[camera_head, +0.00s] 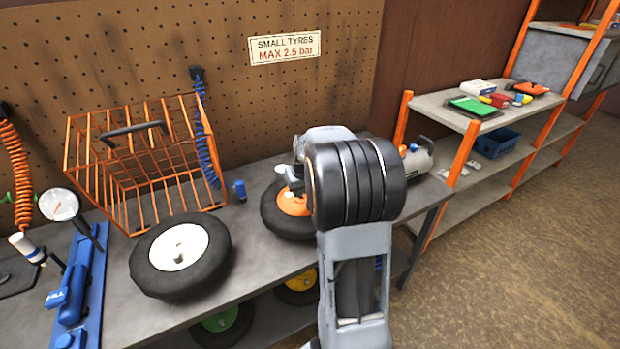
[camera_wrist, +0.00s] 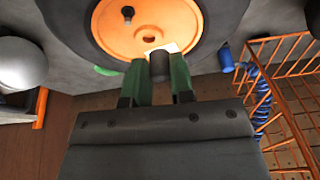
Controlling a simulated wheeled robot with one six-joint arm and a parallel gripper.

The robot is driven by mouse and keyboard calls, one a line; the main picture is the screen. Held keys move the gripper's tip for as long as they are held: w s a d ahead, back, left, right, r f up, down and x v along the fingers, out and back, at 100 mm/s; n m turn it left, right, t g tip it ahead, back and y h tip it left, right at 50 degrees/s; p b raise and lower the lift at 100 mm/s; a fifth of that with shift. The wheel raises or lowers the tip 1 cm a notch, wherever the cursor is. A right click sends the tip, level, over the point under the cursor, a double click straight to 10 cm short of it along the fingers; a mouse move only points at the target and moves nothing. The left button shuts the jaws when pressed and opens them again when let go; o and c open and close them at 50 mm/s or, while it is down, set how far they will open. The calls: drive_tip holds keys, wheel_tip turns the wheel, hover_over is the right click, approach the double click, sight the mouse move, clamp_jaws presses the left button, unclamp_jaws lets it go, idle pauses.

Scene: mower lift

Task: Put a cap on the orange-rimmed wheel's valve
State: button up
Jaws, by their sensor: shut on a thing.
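The orange-rimmed wheel (camera_head: 292,204) lies flat on the bench in the head view, partly hidden by my arm. In the wrist view its orange rim (camera_wrist: 180,22) and black tyre (camera_wrist: 75,28) fill the upper middle. A dark valve (camera_wrist: 128,13) stands up from the rim, left of the round centre hole. My gripper (camera_wrist: 158,78), with green fingers, is shut on a small dark grey cap (camera_wrist: 160,66). The cap appears in front of the rim's near edge, below and right of the valve and apart from it. The gripper's fingertips are hidden in the head view.
A white-rimmed wheel (camera_head: 180,250) lies left on the bench, before an orange wire cage (camera_head: 130,150). A small blue cylinder (camera_head: 240,190) stands between cage and orange-rimmed wheel, with a blue coiled hose (camera_head: 207,150) nearby.

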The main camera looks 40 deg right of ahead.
drive_tip(key=shift+s+d+f+b, duration=0.3)
drive_tip(key=shift+d+f+b, duration=0.55)
drive_tip(key=shift+f, duration=0.1)
drive_tip(key=shift+s+d+f+b, duration=0.25)
drive_tip(key=shift+d+f+b, duration=0.5)
drive_tip(key=shift+f, duration=0.2)
drive_tip(key=shift+f+b, duration=1.25)
drive_tip(key=shift+b, duration=0.15)
idle(1.4)
drive_tip(key=o, duration=1.3)
drive_tip(key=shift+c, duration=0.2)
drive_tip(key=shift+s, duration=0.1)
drive_tip(key=shift+r, duration=0.15)
wheel_tip(320, 180, up, 7)
drive_tip(key=p, duration=0.5)
drive_tip(key=shift+r, duration=0.15)
idle(0.6)
